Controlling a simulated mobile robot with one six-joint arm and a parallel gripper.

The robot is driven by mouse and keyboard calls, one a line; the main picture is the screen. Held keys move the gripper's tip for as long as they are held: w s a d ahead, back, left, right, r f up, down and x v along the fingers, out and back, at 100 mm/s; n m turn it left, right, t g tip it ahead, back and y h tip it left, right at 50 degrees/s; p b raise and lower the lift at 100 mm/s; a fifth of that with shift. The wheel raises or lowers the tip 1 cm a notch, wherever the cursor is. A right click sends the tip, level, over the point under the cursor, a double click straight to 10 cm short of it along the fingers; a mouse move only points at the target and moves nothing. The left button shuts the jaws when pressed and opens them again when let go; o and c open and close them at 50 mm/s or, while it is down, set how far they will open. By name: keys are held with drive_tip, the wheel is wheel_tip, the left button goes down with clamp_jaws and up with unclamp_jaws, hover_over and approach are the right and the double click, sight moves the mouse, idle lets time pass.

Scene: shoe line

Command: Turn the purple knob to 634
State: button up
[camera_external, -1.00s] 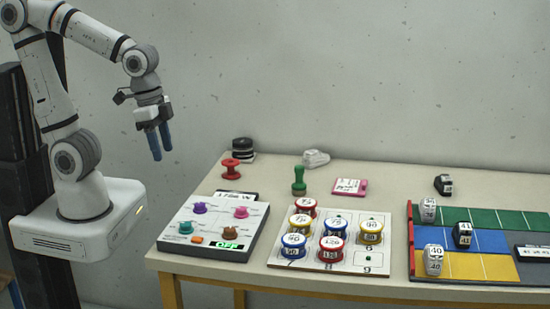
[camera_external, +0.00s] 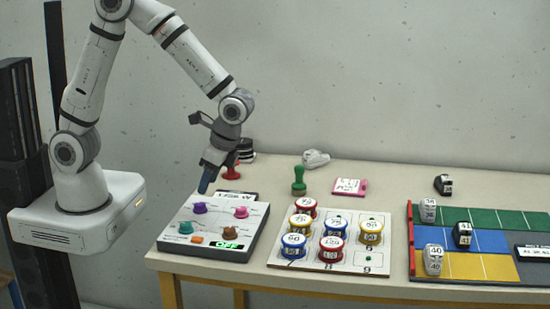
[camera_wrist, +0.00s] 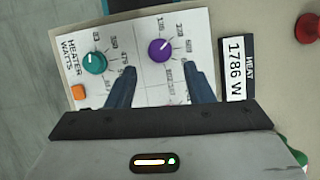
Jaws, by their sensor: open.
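The purple knob (camera_external: 199,208) is on the sloped white control panel (camera_external: 255,222), at its back left. In the wrist view the purple knob (camera_wrist: 161,50) has a small white mark and a ring of printed numbers, too small to read surely. My gripper (camera_external: 206,187) is above the back left of the panel, close over the purple knob. In the wrist view my gripper (camera_wrist: 160,72) is open, its blue fingers apart on either side below the knob, with nothing between them. A display (camera_wrist: 237,68) reads 1786 W.
A teal knob (camera_external: 185,227), a pink knob (camera_external: 241,212), a brown knob (camera_external: 230,232) and an orange button (camera_external: 197,239) share the panel. A board of numbered spools (camera_external: 285,262) is to the right.

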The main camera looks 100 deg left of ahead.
sight(200, 204)
drive_tip(key=x, duration=0.6)
drive_tip(key=shift+s, duration=0.1)
drive_tip(key=c, duration=1)
